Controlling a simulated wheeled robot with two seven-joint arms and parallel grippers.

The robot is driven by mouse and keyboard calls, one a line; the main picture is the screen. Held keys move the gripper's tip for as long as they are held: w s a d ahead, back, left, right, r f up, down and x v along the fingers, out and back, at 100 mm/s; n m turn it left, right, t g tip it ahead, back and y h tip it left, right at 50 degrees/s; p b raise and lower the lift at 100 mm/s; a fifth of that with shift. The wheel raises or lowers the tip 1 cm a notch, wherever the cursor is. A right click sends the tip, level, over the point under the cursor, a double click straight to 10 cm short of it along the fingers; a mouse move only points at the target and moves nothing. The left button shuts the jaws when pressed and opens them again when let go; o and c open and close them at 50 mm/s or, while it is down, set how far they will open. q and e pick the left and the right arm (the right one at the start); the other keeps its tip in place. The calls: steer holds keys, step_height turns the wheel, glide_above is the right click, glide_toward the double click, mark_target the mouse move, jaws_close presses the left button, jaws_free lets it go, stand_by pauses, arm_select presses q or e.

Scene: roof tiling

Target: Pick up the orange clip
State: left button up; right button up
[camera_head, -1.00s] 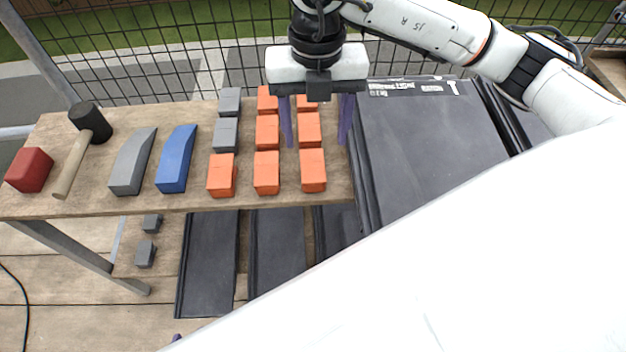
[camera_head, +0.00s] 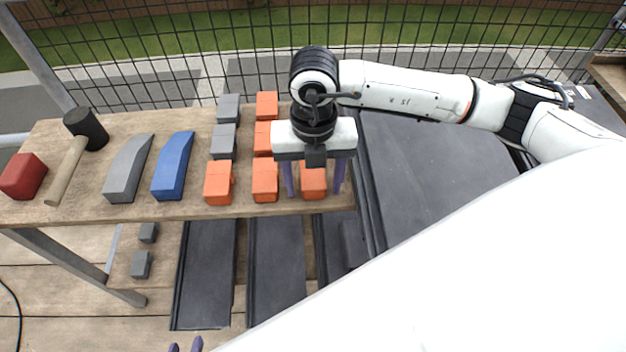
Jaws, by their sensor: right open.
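Several orange clips stand in rows on the wooden bench (camera_head: 75,212). My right gripper (camera_head: 314,190) is open and empty over the front right orange clip (camera_head: 313,182), one purple finger on each side of it. I cannot tell how far down the fingers reach around it. Other orange clips stand to its left, at the front middle (camera_head: 265,182), front left (camera_head: 218,184) and back (camera_head: 266,105). The gripper body hides the clips behind it. Only the purple fingertips of my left gripper (camera_head: 185,346) show at the bottom edge, so its opening is unclear.
Grey clips (camera_head: 223,142) stand left of the orange ones. A blue piece (camera_head: 173,166), a grey piece (camera_head: 128,168), a mallet (camera_head: 75,160) and a red block (camera_head: 23,176) lie further left. Dark tiles (camera_head: 415,165) are stacked to the right. A mesh fence (camera_head: 180,60) stands behind.

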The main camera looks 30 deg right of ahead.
mark_target(313, 183)
steer(key=shift+f, duration=0.25)
steer(key=c, duration=1.4)
steer(key=shift+r, duration=0.15)
step_height(313, 183, up, 10)
steer(key=shift+f, duration=0.1)
